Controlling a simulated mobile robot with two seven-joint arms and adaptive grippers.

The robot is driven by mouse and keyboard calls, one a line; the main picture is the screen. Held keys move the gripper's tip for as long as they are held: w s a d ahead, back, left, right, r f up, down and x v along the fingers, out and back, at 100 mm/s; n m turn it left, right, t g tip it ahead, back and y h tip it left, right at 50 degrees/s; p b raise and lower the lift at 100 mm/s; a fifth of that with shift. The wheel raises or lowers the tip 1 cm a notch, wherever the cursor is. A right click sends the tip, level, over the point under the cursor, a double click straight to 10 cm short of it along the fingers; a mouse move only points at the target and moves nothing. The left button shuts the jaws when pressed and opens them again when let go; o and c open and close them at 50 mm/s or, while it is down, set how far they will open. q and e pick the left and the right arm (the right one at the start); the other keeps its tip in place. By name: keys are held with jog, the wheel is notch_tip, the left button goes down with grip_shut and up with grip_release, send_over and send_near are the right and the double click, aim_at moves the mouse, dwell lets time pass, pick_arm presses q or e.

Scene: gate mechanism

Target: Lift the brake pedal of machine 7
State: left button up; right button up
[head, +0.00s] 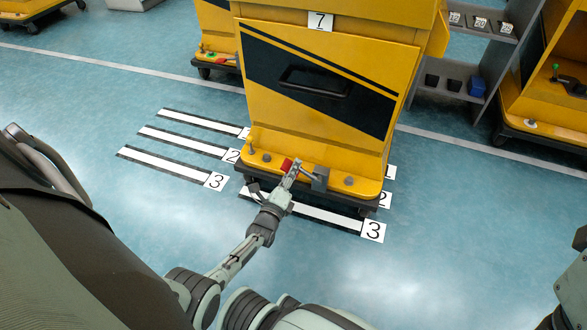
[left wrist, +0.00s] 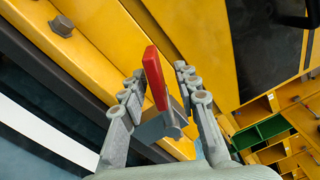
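Machine 7 (head: 310,134) is a yellow cart with a black panel and a "7" label, standing in the middle of the head view. A red pedal (head: 286,165) shows at its low front ledge. My left gripper (head: 294,172) reaches this ledge from below and partly covers the pedal's surroundings. In the left wrist view, the red pedal (left wrist: 155,78) stands between the two fingers of my left gripper (left wrist: 158,88). The fingers are apart, with a small gap on each side of the pedal. A grey metal part (left wrist: 160,127) lies below the red part. My right gripper is not in view.
A grey block (head: 320,179) and dark bolts (head: 349,181) sit on the ledge beside my gripper. White numbered floor strips (head: 165,163) lie to the left. A grey shelf (head: 470,70) and another yellow machine (head: 550,100) stand at the right. The near floor is open.

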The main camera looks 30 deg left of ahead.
pick_arm(q)
jog(key=v, duration=0.6)
jog(key=shift+s+d, duration=0.2)
jog(key=shift+s, duration=0.15)
